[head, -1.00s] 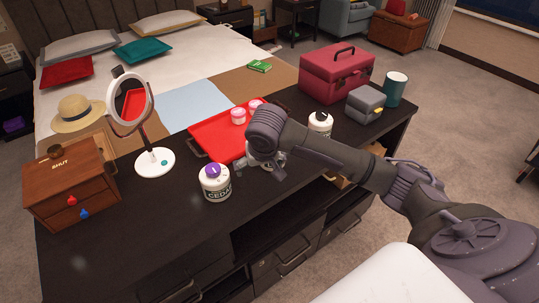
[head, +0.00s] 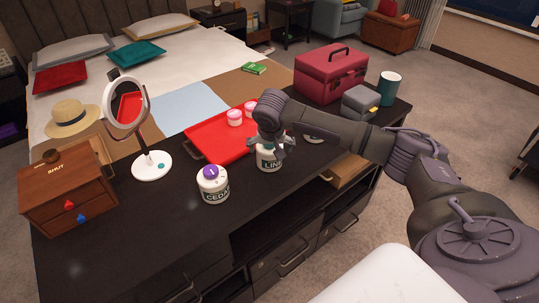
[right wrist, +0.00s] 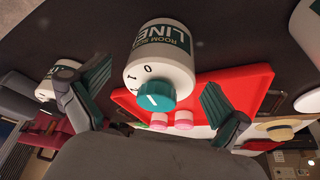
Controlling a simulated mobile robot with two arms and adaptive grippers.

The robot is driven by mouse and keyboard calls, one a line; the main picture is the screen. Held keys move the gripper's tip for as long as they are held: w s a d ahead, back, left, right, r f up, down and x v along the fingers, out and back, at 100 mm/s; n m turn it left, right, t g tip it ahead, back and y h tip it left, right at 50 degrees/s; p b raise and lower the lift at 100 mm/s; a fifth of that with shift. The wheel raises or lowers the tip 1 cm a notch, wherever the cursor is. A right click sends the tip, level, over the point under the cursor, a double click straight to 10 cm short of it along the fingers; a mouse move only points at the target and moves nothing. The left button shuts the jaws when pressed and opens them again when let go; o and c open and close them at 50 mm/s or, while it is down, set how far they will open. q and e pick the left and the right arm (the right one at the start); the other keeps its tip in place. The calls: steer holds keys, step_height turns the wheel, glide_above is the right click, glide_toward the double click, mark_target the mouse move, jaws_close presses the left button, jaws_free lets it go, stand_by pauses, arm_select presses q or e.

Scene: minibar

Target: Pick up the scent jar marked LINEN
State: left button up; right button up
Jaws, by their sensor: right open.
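My right gripper (head: 271,143) is over the jar's top. In the right wrist view its two teal-padded fingers are apart, one on each side of the jar, with gaps visible. A similar white jar marked CEDAR (head: 213,185), with a purple knob, stands to the left. My left gripper is not in view.
The red tray (head: 205,142) holds pink-and-white jars (head: 235,117). Another white jar (head: 313,137) is mostly hidden behind my right arm. A round mirror (head: 150,165), wooden box (head: 65,195), red case (head: 328,75), grey box (head: 360,101) and teal cup (head: 391,88) also stand on the counter.

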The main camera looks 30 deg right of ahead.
steer(key=x, duration=0.4)
steer(key=shift+w+f, duration=0.2)
steer(key=shift+w, duration=0.2)
steer(key=c, duration=1.1)
